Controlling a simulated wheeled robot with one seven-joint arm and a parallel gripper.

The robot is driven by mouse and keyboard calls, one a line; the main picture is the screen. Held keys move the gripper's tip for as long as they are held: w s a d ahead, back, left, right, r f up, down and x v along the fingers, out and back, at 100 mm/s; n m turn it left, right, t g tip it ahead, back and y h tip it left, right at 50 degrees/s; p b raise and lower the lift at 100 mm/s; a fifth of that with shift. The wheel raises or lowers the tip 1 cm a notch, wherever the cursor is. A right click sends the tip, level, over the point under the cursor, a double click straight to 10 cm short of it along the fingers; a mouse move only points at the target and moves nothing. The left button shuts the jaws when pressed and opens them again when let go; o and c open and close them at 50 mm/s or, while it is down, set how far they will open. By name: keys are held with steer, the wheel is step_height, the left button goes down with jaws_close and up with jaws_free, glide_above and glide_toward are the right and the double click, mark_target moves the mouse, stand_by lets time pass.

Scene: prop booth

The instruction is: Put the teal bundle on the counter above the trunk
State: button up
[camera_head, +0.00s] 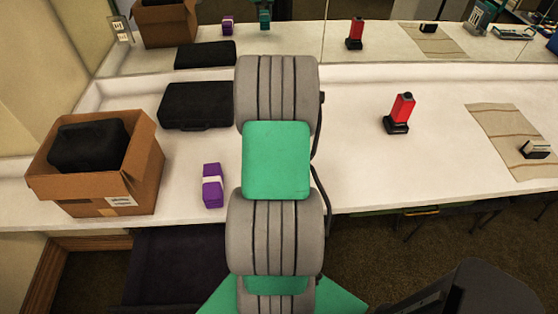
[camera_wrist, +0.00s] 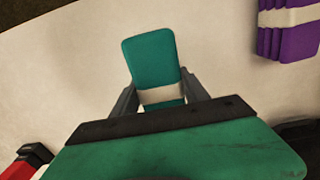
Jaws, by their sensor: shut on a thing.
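The teal bundle (camera_wrist: 149,60) with a pale band shows in the wrist view, between the two grey fingers of my gripper (camera_wrist: 161,86). My gripper is shut on it, with the white counter behind; I cannot tell whether the bundle touches the counter. In the head view my arm hides the gripper and bundle, though teal shows in the mirror. The white counter (camera_head: 350,165) runs across the head view. A dark, trunk-like box (camera_head: 180,265) is below its front edge at lower left, partly hidden by my arm.
A banded purple bundle (camera_head: 212,186) stands on the counter left of my arm. A cardboard box (camera_head: 140,175) holding a black case is further left, with another black case (camera_head: 195,105) behind. A red device (camera_head: 402,108) and striped cloth (camera_head: 500,128) are on the right. A mirror backs the counter.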

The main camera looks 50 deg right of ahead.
steer(key=f, duration=0.2)
steer(key=d+f, duration=0.1)
steer(key=f, duration=0.1)
steer(key=shift+w+f, duration=0.1)
steer(key=shift+w, duration=0.15)
steer(key=shift+f, duration=0.25)
steer(key=o, duration=1.6)
steer(key=shift+r, duration=0.1)
